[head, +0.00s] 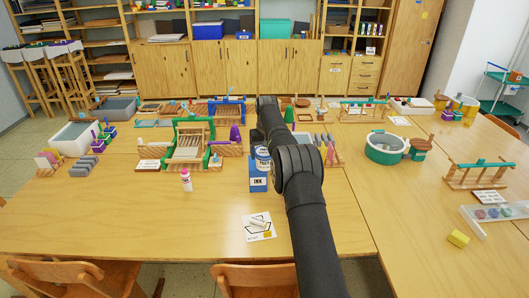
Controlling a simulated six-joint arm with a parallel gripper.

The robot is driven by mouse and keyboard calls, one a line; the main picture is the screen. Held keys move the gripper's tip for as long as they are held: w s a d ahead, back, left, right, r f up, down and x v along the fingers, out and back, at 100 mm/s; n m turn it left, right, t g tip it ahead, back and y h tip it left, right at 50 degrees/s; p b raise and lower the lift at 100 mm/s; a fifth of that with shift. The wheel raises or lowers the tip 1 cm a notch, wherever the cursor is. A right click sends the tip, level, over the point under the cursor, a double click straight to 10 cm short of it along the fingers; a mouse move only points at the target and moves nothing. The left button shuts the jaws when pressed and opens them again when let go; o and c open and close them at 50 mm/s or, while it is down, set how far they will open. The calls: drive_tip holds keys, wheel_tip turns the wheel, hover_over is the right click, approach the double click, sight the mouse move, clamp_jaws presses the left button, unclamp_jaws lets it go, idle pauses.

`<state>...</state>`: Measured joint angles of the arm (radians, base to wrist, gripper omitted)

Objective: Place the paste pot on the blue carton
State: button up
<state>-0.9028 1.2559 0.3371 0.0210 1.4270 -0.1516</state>
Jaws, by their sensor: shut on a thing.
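The paste pot (262,159) is a small white pot with a blue label, near the middle of the table. My gripper (258,139) is at its top, shut on it, with the fingers small and partly hidden by my arm. The blue carton (257,184) stands upright just below the pot in the picture, with a white label reading INK. The pot overlaps the carton's upper part in this view. I cannot tell whether it touches the carton's top or hangs just above it.
A pink-and-white bottle (186,180) stands left of the carton. A paper card (258,227) with a white item lies in front. A round green-and-white tub (384,147) stands right. The front left table is clear.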

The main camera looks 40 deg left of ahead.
sight(264, 150)
drive_tip(key=shift+f, duration=0.1)
drive_tip(key=o, duration=1.2)
drive_tip(key=r, duration=0.4)
drive_tip(key=d+r, duration=0.1)
drive_tip(key=r, duration=0.7)
drive_tip(key=shift+s+d+r, duration=0.1)
drive_tip(key=shift+s+d, duration=0.05)
drive_tip(key=shift+s, duration=0.2)
drive_tip(key=f, duration=0.8)
drive_tip(key=a+f, duration=0.1)
drive_tip(key=f, duration=0.3)
drive_tip(key=shift+w+a+f, duration=0.1)
drive_tip(key=shift+w+f, duration=0.15)
drive_tip(key=shift+w, duration=0.1)
wheel_tip(264, 150, up, 3)
drive_tip(key=shift+f, duration=0.1)
drive_tip(key=shift+r, duration=0.8)
